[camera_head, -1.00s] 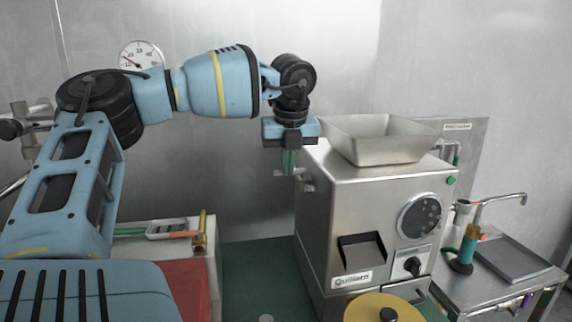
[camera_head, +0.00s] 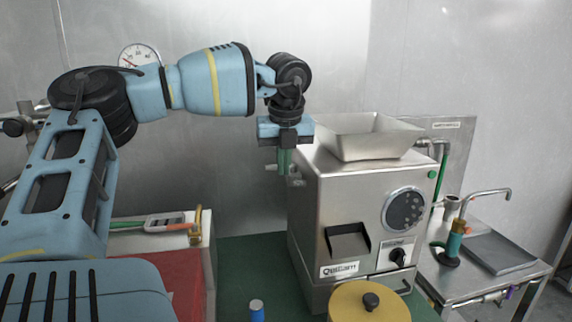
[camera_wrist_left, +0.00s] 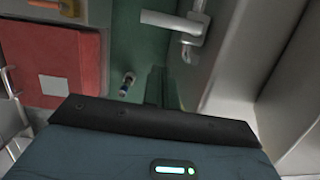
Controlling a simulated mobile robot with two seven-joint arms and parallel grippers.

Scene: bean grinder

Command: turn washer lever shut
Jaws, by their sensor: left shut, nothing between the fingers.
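My left gripper (camera_head: 285,170) points down, shut and empty, at the left side of the steel grinder (camera_head: 340,205). In the left wrist view its dark green fingers (camera_wrist_left: 160,88) are beside a grey metal lever (camera_wrist_left: 172,22) on the grinder's side. In the head view the fingers partly hide that lever, and I cannot tell whether they touch it. At the right, a steel sink table (camera_head: 465,275) bears a tap (camera_head: 490,195) and has a small purple handle (camera_head: 526,299) at its front. Which of these handles is the washer lever is not clear.
A steel hopper (camera_head: 370,140) tops the grinder. A yellow round lid (camera_head: 365,303) stands in front, and a blue bottle (camera_head: 257,312) stands left of it. A teal cylinder (camera_head: 453,243) stands on the sink table. The green surface (camera_head: 240,265) left of the grinder is mostly clear.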

